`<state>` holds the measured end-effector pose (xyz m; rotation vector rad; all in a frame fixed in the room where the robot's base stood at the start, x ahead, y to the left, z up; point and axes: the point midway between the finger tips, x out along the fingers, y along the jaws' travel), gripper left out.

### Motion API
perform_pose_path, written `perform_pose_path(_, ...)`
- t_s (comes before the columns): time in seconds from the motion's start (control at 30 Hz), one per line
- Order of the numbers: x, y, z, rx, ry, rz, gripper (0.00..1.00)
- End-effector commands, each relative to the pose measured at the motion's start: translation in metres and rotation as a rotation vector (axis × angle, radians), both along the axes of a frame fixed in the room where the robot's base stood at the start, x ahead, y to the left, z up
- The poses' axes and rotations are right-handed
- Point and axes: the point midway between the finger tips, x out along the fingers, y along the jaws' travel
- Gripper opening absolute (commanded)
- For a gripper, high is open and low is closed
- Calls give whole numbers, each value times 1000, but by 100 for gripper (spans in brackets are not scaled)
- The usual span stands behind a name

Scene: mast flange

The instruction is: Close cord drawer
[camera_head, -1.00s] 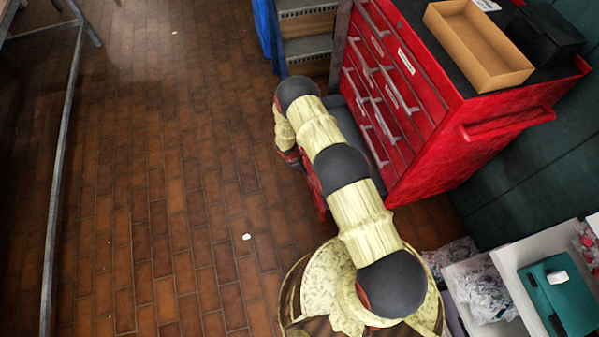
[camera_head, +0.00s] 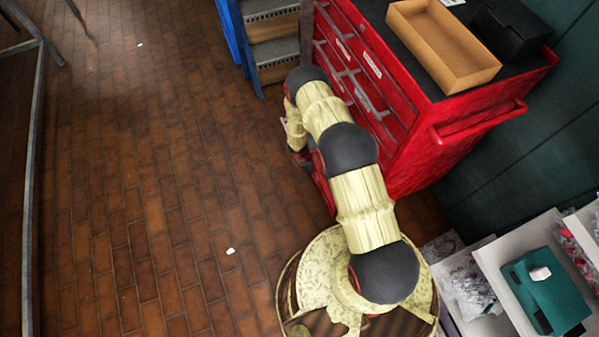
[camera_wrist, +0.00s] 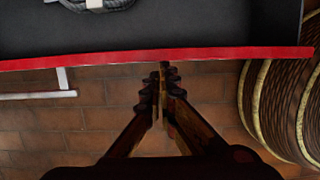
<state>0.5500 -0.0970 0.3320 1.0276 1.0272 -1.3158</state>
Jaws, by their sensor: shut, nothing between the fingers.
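The red cabinet (camera_head: 440,121) stands right of centre in the head view, with several drawer fronts facing left. In the wrist view an open drawer has a red front edge (camera_wrist: 225,53), a dark interior (camera_wrist: 190,22) and a pale bar handle (camera_wrist: 62,86) at left. A grey coiled cord with a white band (camera_wrist: 93,4) lies inside, cut off by the top edge. My gripper (camera_wrist: 163,68) is shut and empty. Its tips overlap the outer side of the drawer front in the picture; contact is unclear. In the head view my arm hides the lower drawers and this open one.
An open cardboard box (camera_head: 440,45) and a black box (camera_head: 510,32) sit on the cabinet top. Blue-sided steps (camera_head: 275,50) stand behind it. Bins with a teal box (camera_head: 548,290) are at lower right. The brick floor (camera_head: 150,190) at left is largely clear.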

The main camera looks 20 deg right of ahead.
Motion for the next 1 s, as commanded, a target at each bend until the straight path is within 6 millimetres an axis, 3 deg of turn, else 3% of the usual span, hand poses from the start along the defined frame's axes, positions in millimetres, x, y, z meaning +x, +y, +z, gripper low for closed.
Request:
perform_pose_path(0.2,0,-57,-1,-1,0,-5,0)
perform_pose_path(0.5,0,-108,0,0,-1,-3,0)
perform_pose_path(0.7,1,-122,0,0,-1,-1,0)
perform_pose_path(1.0,1,-125,0,0,-1,1,0)
